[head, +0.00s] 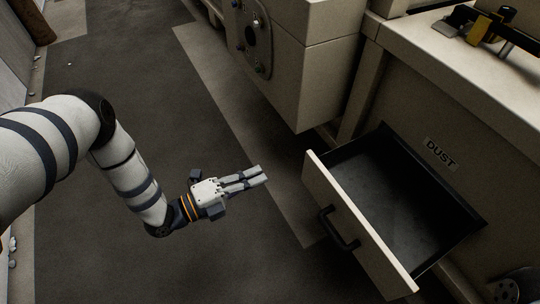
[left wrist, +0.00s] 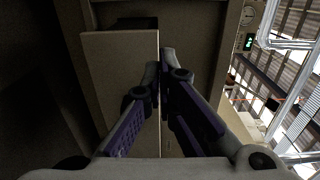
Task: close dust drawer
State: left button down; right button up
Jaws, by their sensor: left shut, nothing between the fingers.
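The dust drawer (head: 360,232) is pulled out of the cabinet in the head view. It has a pale front panel, a black bar handle (head: 340,230) and a dark, empty-looking inside. A "DUST" label (head: 440,153) is on the cabinet above it. My left gripper (head: 265,174) is shut and empty, to the left of the drawer front and apart from it in the head view. In the left wrist view, the shut fingers (left wrist: 166,62) point toward a pale panel (left wrist: 118,85), which looks like the drawer front. My right gripper is not in view.
A pale control box (head: 300,60) with knobs stands beyond the drawer. The cabinet top (head: 450,60) holds a yellow and black clamp-like part (head: 480,30). The dark floor (head: 120,240) left of the drawer is mostly clear. A dark round object (head: 515,285) is at the lower right.

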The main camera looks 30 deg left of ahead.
aim_at(308, 155)
pick_arm(q)
jog(key=b+x, duration=0.2)
jog(key=x, duration=0.9)
jog(key=shift+d+f+b, duration=0.1)
jog(key=shift+f+b, duration=0.05)
jog(key=shift+b, duration=0.25)
jog(key=shift+w+d, duration=0.2)
jog(key=shift+w, duration=0.15)
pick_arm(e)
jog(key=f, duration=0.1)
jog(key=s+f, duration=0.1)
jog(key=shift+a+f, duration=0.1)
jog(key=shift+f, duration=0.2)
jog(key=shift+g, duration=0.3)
